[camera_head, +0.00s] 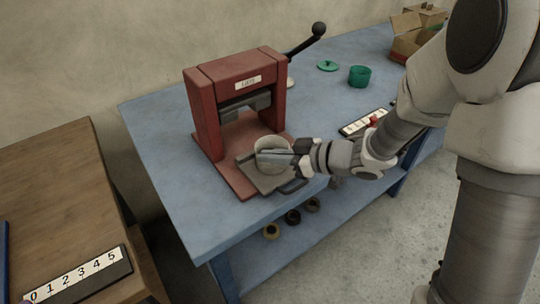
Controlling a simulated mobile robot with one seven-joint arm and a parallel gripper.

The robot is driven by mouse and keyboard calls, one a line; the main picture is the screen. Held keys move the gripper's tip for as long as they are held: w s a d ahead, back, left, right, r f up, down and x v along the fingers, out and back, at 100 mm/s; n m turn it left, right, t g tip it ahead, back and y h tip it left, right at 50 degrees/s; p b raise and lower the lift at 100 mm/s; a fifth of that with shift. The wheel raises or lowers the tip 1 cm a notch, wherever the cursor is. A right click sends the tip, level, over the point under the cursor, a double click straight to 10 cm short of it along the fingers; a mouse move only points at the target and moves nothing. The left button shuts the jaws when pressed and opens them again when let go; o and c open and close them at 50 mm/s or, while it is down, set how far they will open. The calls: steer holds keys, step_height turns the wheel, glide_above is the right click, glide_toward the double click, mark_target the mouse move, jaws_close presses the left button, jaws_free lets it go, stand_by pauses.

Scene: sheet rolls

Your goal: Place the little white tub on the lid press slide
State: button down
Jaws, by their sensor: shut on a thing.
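The little white tub (270,144) is at the lid press slide (246,165), a grey plate at the front of the red lid press (203,103). My gripper (277,157) reaches in from the right and is shut on the tub. The tub looks upright and appears over the slide; I cannot tell whether its base touches the plate. My fingers hide part of the tub's lower side. The press has a long black lever with a round knob (319,29) at the upper right.
The press stands on a blue table (170,175). A green tub (359,76), a green lid (328,66), a numbered strip (362,122) and a cardboard box (408,40) are to the right. Several rolls (293,216) lie on the lower shelf. A wooden table (60,200) is at the left.

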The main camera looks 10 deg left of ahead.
steer(key=c, duration=1)
jaws_free()
steer(key=shift+d+r, duration=0.1)
steer(key=shift+r, duration=0.1)
steer(key=p+v, duration=0.3)
steer(key=v, duration=0.8)
steer(key=shift+d+r, duration=0.2)
steer(key=shift+d, duration=0.2)
